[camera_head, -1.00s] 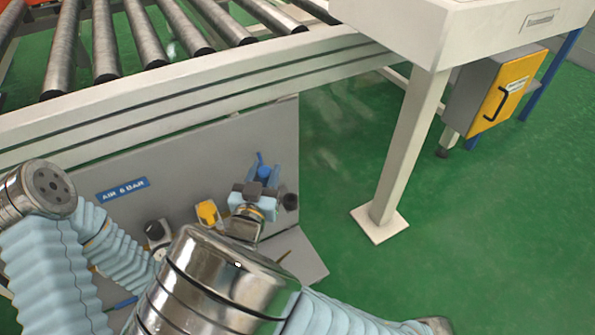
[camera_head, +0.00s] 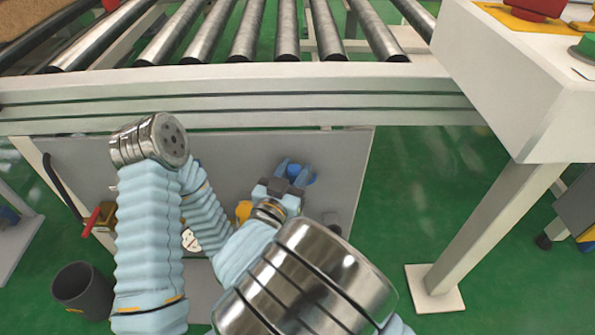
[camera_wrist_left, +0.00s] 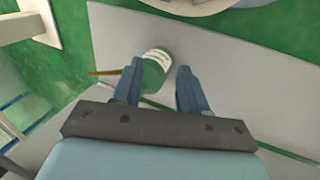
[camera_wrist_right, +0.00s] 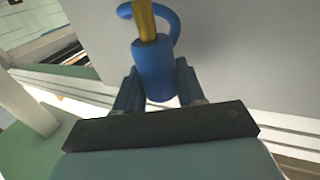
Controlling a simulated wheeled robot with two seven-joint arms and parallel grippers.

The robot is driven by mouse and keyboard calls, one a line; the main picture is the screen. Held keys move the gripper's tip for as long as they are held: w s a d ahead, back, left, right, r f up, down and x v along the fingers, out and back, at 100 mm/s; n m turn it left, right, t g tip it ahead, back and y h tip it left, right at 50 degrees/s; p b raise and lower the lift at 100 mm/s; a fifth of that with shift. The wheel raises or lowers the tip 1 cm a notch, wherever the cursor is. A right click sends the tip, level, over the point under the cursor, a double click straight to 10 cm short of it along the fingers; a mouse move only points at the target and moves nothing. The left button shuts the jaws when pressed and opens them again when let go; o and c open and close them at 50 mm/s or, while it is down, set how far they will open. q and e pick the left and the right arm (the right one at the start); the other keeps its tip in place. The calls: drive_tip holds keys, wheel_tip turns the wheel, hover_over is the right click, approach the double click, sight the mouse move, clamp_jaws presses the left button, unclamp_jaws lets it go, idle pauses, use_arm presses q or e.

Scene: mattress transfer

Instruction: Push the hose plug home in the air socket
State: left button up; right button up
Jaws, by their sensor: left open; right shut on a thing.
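My right gripper (camera_head: 288,178) is at the grey panel under the roller conveyor. In the right wrist view its fingers (camera_wrist_right: 156,88) are shut on the blue hose plug (camera_wrist_right: 153,65). A brass-yellow stem (camera_wrist_right: 144,20) runs from the plug to the top edge, and a blue hose (camera_wrist_right: 172,22) curves beside it. In the head view the plug (camera_head: 302,173) shows as blue beyond the fingers. I cannot identify the air socket or tell whether the plug touches it. My left gripper (camera_wrist_left: 158,88) is open; a green-and-white round object (camera_wrist_left: 156,66) shows beyond its fingers.
The grey panel (camera_head: 355,160) carries a yellow fitting (camera_head: 243,210), partly hidden by my right arm. A red-handled fitting (camera_head: 92,220) and a dark bin (camera_head: 82,290) are at left. A white post (camera_head: 490,220) stands at right, with clear green floor before it.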

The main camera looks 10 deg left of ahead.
use_arm(q)
drive_tip(key=shift+r, duration=0.1)
use_arm(e)
drive_tip(key=shift+f+b, duration=2)
drive_tip(key=shift+f, duration=0.9)
use_arm(q)
drive_tip(key=f, duration=0.4)
drive_tip(key=shift+s+d, duration=0.1)
drive_tip(key=shift+d, duration=0.1)
drive_tip(key=shift+r, duration=0.2)
drive_tip(key=shift+f+b, duration=1.2)
drive_tip(key=shift+f, duration=0.2)
use_arm(e)
drive_tip(key=shift+f, duration=1.95)
drive_tip(key=o, duration=1.2)
use_arm(q)
drive_tip(key=shift+d, duration=0.1)
